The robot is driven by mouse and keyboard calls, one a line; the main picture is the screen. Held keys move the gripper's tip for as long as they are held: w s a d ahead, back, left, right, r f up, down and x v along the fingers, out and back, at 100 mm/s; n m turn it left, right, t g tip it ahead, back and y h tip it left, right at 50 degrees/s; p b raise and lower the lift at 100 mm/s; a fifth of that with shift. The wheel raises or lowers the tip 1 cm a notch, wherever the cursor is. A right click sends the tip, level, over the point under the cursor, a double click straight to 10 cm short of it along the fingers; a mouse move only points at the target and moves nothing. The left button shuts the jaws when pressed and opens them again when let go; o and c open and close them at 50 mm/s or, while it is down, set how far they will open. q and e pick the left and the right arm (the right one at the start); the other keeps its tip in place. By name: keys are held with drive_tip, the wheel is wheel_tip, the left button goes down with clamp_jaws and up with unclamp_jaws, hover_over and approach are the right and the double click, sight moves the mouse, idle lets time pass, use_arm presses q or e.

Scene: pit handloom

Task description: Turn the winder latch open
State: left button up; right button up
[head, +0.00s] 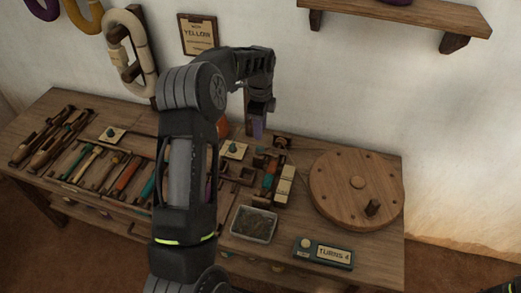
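The winder's round wooden wheel (345,186) lies on the right part of the table, with a dark upright handle peg (372,207) near its front edge. A small dark fitting (282,143) sits left of the wheel; I cannot tell whether it is the winder latch or how it is set. My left gripper (258,125) points down behind the small parts, left of the wheel and apart from it. A purple piece shows at its tips; I cannot tell whether it is held, and the finger gap is too small to read. My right gripper is out of view.
The wooden table (383,250) carries several shuttles and coloured bobbins on the left. A grey tray (253,224) and a "TURNS 4" counter (323,253) stand at the front. Pale blocks (286,180) lie beside the wheel. A "YELLOW" sign (199,35) and shelf (400,14) are on the wall.

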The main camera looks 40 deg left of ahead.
sight(260, 147)
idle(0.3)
use_arm(q)
drive_tip(key=shift+f+p, duration=0.6)
drive_tip(key=shift+f, duration=3.35)
clamp_jaws()
